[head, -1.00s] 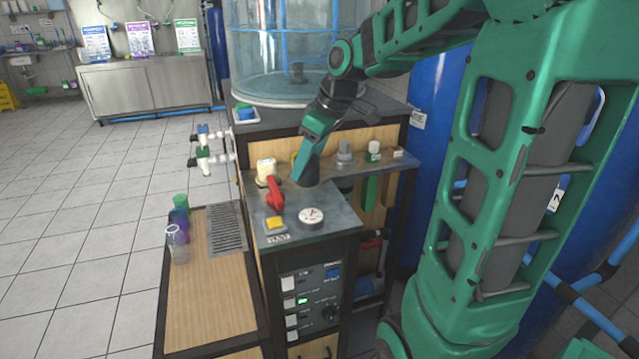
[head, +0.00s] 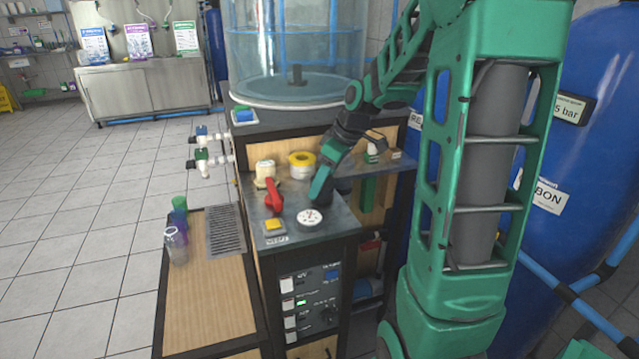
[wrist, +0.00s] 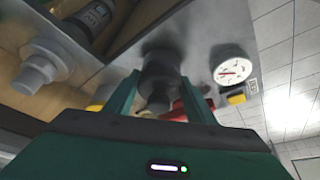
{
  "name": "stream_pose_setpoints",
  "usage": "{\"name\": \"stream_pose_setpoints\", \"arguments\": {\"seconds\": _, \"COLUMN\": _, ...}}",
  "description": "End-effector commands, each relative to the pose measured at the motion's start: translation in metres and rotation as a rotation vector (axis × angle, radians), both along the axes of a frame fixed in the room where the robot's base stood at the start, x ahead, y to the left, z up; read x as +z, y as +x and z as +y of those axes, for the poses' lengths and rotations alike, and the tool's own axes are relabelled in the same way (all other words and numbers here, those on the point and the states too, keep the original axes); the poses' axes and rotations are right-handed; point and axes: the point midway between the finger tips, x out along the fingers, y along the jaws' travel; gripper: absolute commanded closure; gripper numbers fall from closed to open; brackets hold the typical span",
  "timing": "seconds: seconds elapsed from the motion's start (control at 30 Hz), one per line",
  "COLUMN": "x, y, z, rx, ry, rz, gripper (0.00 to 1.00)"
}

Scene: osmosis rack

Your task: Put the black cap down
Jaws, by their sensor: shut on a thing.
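The black cap (wrist: 160,66) is a dark round piece held between the two green fingers of my gripper (wrist: 161,84) in the wrist view. In the head view my gripper (head: 319,195) points down over the grey worktop (head: 293,234), just behind the round white gauge (head: 309,218). A dark part of the cap shows at the right of the gripper; the arm hides the rest. I cannot tell whether the cap touches the worktop.
A red lever (head: 273,196) and a yellow button (head: 274,225) are left of the gripper. A yellow-and-white roll (head: 301,164) and a cream fitting (head: 265,172) stand behind. Grey fittings sit at the right back. The worktop's front right is bare.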

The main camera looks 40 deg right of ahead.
Motion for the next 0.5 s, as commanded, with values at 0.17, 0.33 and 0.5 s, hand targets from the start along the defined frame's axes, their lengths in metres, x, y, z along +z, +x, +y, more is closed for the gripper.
{"name": "stream_pose_setpoints", "arguments": {"seconds": 0.17, "x": -0.0016, "y": 0.0, "z": 0.0001, "rx": 0.0, "ry": 0.001, "rz": 0.0, "gripper": 0.72}}
{"name": "stream_pose_setpoints", "arguments": {"seconds": 0.33, "x": -0.0017, "y": -0.0001, "z": 0.0, "rx": 0.0, "ry": 0.0, "rz": 0.0, "gripper": 0.32}}
{"name": "stream_pose_setpoints", "arguments": {"seconds": 0.5, "x": -0.0016, "y": -0.0001, "z": -0.0002, "rx": -0.001, "ry": 0.0, "rz": 0.0, "gripper": 0.32}}
